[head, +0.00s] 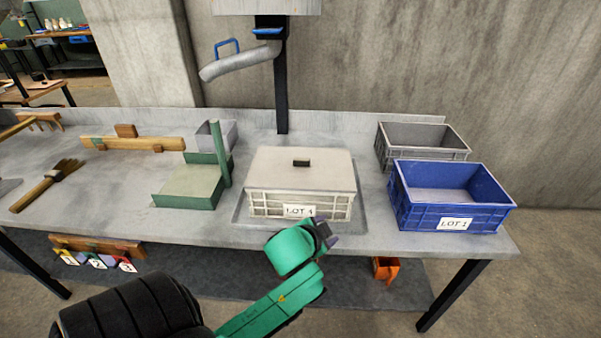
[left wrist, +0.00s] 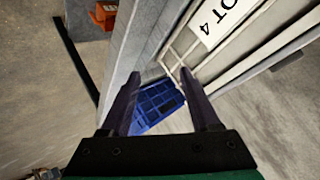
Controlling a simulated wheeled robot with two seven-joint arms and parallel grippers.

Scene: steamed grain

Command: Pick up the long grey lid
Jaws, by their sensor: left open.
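The long grey lid (head: 260,172) is pale, flat and rectangular with a small dark handle (head: 301,163) in its middle. It lies on the white slatted crate (head: 273,203), whose front label reads LOT 4. My left gripper (head: 328,236) is in front of the crate at its lower right, apart from the lid. In the left wrist view the two fingers of my left gripper (left wrist: 163,98) are spread with nothing held between them. The white crate (left wrist: 185,50) and its label fill the upper part of that view; I cannot make out the lid's handle there. My right gripper is not in view.
A blue crate (head: 404,208) labelled LOT 1 and a grey crate (head: 440,153) stand on the right of the bench. A green stand (head: 190,185) is close on the left. A grey spout (head: 240,62) hangs behind the lid. The bench's far left holds a brush (head: 45,186).

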